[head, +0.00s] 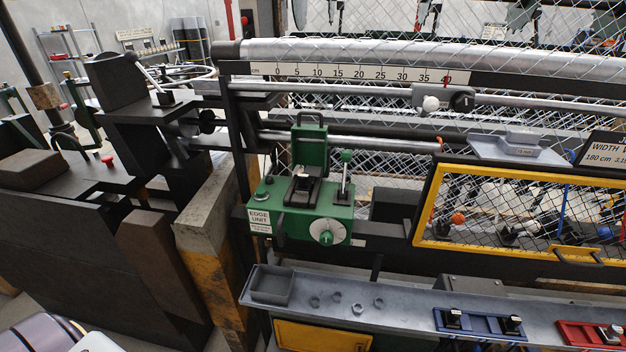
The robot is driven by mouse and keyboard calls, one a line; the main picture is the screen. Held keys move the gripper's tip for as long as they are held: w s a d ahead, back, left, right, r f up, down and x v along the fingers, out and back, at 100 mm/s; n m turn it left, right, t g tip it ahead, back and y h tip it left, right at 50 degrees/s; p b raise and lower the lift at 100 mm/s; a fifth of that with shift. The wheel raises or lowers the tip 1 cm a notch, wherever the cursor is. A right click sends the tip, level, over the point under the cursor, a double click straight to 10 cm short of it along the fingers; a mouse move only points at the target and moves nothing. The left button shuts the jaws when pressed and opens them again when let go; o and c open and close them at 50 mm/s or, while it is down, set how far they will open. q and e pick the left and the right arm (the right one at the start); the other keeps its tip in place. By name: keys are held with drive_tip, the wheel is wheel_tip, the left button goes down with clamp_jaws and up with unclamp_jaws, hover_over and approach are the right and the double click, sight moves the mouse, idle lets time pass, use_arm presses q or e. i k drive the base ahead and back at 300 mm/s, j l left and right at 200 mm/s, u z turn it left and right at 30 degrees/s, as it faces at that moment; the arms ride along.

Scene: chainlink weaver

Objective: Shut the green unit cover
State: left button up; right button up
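The green edge unit (290,222) sits on the machine's dark rail near the middle of the head view. It bears a white "EDGE UNIT" label and a white round dial with a green knob (327,237). Its green cover (309,148) stands upright at the back, raised open, with a black handle (310,118) at its top edge. Black and metal parts (302,187) show in front of the cover. A small green-knobbed lever (345,172) stands just right of them. Neither of my grippers is in view.
A scale bar (360,73) and rods run above the unit. A yellow-framed mesh guard (428,215) is at right. Below, a grey tray (405,318) holds several nuts and a blue clamp holder (480,325). A concrete-coloured post (208,215) stands left. Space directly before the unit looks clear.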

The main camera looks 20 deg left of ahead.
sight(303, 154)
drive_tip(key=i+j+z, duration=0.15)
drive_tip(key=j+z, duration=0.15)
drive_tip(key=i+j+z, duration=0.15)
drive_tip(key=j+z, duration=0.15)
drive_tip(key=i+j+z, duration=0.1)
drive_tip(key=j+z, duration=0.15)
drive_tip(key=j, duration=0.2)
